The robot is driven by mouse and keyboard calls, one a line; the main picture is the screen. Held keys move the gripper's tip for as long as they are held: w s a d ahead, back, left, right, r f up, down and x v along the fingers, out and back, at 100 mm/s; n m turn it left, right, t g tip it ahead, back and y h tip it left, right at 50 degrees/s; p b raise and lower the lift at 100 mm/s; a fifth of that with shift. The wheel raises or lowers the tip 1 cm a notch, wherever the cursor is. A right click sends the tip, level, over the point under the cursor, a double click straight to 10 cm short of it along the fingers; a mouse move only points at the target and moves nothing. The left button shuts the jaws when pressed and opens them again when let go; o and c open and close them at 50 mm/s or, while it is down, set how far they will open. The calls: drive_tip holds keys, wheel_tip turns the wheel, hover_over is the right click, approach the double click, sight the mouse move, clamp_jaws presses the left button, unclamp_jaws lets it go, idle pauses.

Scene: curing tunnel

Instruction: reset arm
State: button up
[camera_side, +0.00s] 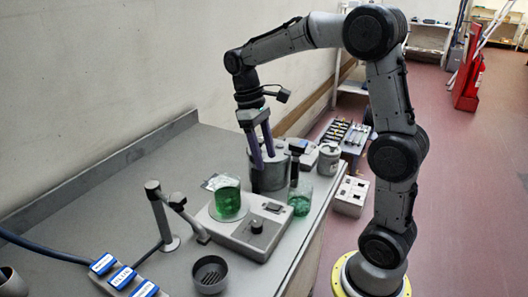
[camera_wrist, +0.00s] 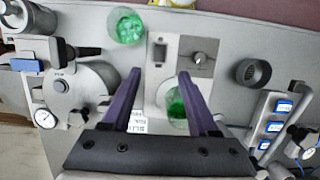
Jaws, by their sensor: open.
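My gripper (camera_side: 263,160) hangs from my arm with its two purple fingers pointing down, beside the grey metal cylinder (camera_side: 269,178). In the wrist view my gripper (camera_wrist: 159,74) has its fingers apart, with nothing held between them. A glass with green contents (camera_side: 228,203) stands on the plate of a grey stirrer-like device (camera_side: 248,238); in the wrist view this glass (camera_wrist: 176,112) is partly hidden by the right finger. A second glass with green contents (camera_side: 300,200) stands on the bench beside the device; it also shows in the wrist view (camera_wrist: 127,26).
A dark round cup (camera_side: 210,276) and a jointed stand (camera_side: 165,225) are on the near bench. Blue-labelled units (camera_side: 122,277) lie at front left. The wall-side bench (camera_side: 130,180) is clear.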

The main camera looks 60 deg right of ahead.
drive_tip(key=shift+r, duration=0.15)
drive_tip(key=s+a+r+n+t, duration=0.1)
drive_tip(key=s+a+r+t, duration=0.35)
drive_tip(key=s+r, duration=0.3)
drive_tip(key=s+a+f+m+t, duration=0.1)
drive_tip(key=s+a+f+t, duration=0.3)
drive_tip(key=s+f, duration=0.2)
drive_tip(key=shift+s, duration=0.7)
drive_tip(key=shift+r, duration=0.1)
idle(1.4)
